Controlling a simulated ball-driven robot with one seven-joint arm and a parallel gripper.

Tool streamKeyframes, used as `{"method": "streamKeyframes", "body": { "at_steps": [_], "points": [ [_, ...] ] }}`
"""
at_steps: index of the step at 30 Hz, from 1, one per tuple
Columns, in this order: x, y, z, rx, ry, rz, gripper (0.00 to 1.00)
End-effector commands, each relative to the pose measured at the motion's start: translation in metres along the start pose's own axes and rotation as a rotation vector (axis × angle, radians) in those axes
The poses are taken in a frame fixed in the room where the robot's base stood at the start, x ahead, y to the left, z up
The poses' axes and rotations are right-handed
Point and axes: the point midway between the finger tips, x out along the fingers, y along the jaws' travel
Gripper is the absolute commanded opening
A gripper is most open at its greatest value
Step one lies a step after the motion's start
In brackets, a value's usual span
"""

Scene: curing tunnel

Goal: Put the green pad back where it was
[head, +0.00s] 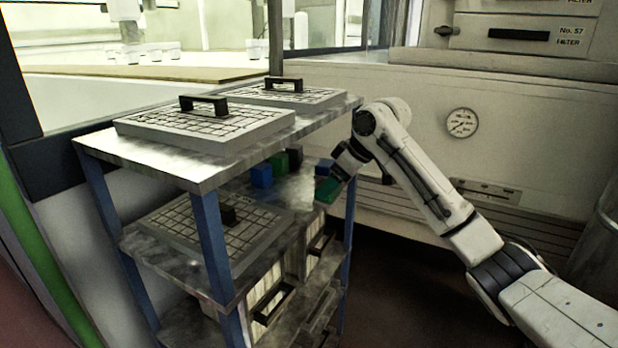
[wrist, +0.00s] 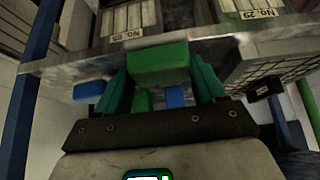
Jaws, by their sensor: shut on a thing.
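The green pad (head: 327,191) is in my gripper (head: 334,180), at the right end of the rack's middle shelf in the head view. In the wrist view the green pad (wrist: 158,62) sits between the two teal fingers of my gripper (wrist: 160,78), which is shut on it. I cannot tell whether the pad touches the shelf. Another green block (head: 279,165) stands farther back on the middle shelf (head: 300,196), between a blue block (head: 262,175) and a black block (head: 294,158). A second blue block (head: 325,167) is just behind my gripper.
The rack's top shelf (head: 150,165) overhangs the middle one and carries two gridded trays with black handles. A gridded tray (head: 190,232) fills the left of the middle shelf. A blue post (head: 350,215) stands close beside my gripper. Labelled boxes (wrist: 125,17) show in the wrist view.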

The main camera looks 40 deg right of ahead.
Motion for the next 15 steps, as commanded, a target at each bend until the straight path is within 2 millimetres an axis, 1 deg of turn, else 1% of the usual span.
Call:
{"method": "streamKeyframes", "body": {
  "at_steps": [1, 3, 8, 15],
  "points": [
    [0.004, 0.000, -0.009, -0.002, -0.001, 0.001, 0.36],
    [0.009, 0.000, -0.016, -0.001, 0.000, 0.001, 0.36],
    [0.016, 0.001, -0.025, 0.000, 0.000, 0.000, 0.36],
    [0.034, 0.001, -0.054, -0.001, -0.001, 0.001, 0.36]
  ]
}}
